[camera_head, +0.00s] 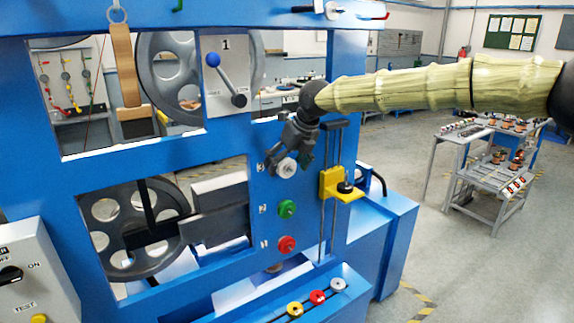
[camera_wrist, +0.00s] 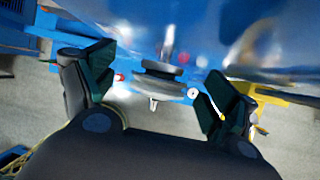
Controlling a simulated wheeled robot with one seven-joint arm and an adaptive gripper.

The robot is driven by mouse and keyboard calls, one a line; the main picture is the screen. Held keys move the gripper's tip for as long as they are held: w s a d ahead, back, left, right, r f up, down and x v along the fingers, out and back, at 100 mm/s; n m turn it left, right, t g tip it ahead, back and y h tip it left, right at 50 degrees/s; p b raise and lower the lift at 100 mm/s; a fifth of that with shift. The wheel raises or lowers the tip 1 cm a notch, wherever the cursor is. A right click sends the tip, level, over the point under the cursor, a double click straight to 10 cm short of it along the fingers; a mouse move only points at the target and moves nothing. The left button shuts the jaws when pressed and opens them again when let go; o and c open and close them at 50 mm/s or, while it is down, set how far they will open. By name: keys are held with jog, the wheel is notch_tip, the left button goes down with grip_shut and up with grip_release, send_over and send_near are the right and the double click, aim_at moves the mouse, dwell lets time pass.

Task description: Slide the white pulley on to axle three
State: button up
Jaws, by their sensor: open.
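The white pulley (camera_head: 286,168) sits at the top peg of the column on the blue panel, beside a small number mark that looks like a 3. It appears to be on that axle; how far on I cannot tell. In the wrist view a greyish, blurred pulley (camera_wrist: 158,82), seen nearly edge-on, lies between my fingers with a short pale stub in front. My gripper (camera_head: 290,157) is open around the white pulley; in the wrist view my gripper (camera_wrist: 158,76) shows a gap on both sides of it.
A green pulley (camera_head: 287,208) and a red pulley (camera_head: 287,243) sit on the panel below. A yellow bracket (camera_head: 341,187) on vertical rods stands close to the right. Yellow (camera_head: 295,309), red (camera_head: 317,297) and white (camera_head: 338,285) round parts line the lower ledge.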

jog(key=shift+w+d+r+p, duration=0.15)
jog(key=shift+d+r+p, duration=0.05)
jog(key=shift+r+p, duration=1.7)
jog(key=shift+w+d+r+p, duration=0.15)
jog(key=shift+r+p, duration=1.25)
jog(key=shift+r, duration=0.95)
